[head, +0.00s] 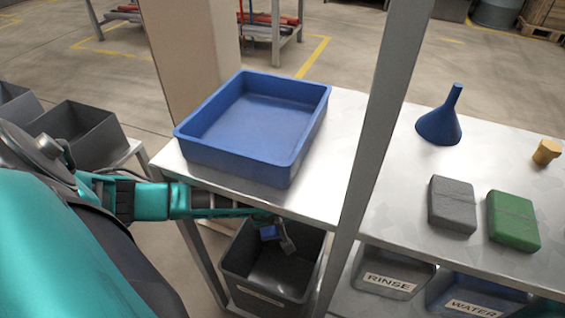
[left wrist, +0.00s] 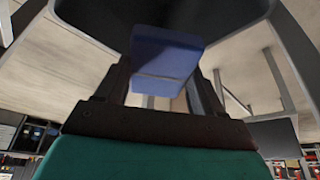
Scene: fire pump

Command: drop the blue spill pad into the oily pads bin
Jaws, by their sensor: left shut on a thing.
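The blue spill pad (head: 268,232) is small in the head view, at the mouth of a dark bin under the table. My left gripper (head: 279,236) is shut on it. In the left wrist view the pad (left wrist: 165,55) sits between the two fingers of my left gripper (left wrist: 165,88), with a dark surface beyond it. The dark bin (head: 240,265) is open-topped, and its front label is too small to read. The pad appears over the bin's opening; how deep it is cannot be told. My right gripper is in neither view.
A blue tray (head: 240,170) stands on the metal table above the bin. A post (head: 375,130) rises right of it. A blue funnel (head: 440,125), grey block (head: 452,205) and green block (head: 513,220) lie further right. RINSE (head: 390,282) and WATER (head: 470,300) bins stand below.

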